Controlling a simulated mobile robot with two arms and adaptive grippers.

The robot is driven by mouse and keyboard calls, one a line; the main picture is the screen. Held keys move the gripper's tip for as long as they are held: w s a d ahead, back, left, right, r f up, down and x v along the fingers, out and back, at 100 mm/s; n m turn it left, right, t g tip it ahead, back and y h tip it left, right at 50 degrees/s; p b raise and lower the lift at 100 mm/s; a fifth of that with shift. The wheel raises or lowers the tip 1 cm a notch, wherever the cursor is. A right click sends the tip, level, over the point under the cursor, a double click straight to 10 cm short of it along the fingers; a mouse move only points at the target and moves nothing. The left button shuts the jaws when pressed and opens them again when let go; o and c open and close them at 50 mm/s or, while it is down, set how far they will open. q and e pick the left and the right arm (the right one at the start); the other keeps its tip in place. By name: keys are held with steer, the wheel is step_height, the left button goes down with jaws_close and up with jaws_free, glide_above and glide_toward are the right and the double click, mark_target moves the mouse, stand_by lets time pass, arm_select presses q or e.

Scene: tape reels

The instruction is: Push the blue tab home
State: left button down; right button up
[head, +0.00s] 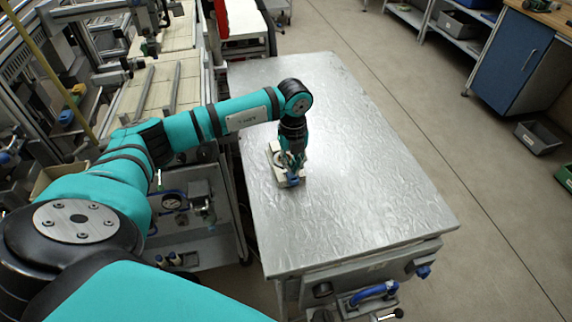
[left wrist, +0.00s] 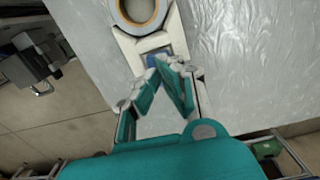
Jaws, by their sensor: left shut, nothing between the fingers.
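A cream holder (head: 274,150) lies on the metal-topped table, under my left gripper (head: 291,166). The blue tab (head: 294,181) is at the holder's near end. In the left wrist view, the blue tab (left wrist: 152,58) sits in the cream frame (left wrist: 150,43), just below a grey tape reel (left wrist: 120,17) with a tan core. My left gripper (left wrist: 163,66) is shut and empty, with its fingertips right at the tab and partly covering it. I cannot tell whether they touch it. My right gripper is not in view.
The silvery table top (head: 375,190) is otherwise clear around the holder. A machine frame with pale panels (head: 165,85) stands to the left. A blue cabinet (head: 512,60) and a grey bin (head: 538,138) stand beyond open floor at the right.

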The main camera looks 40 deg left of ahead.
arm_select(q)
steer(key=shift+f+b, duration=0.65)
steer(key=shift+f, duration=0.35)
stand_by(0.9)
steer(key=shift+r, duration=0.1)
step_height(320, 180, up, 7)
steer(key=p, duration=0.5)
stand_by(0.6)
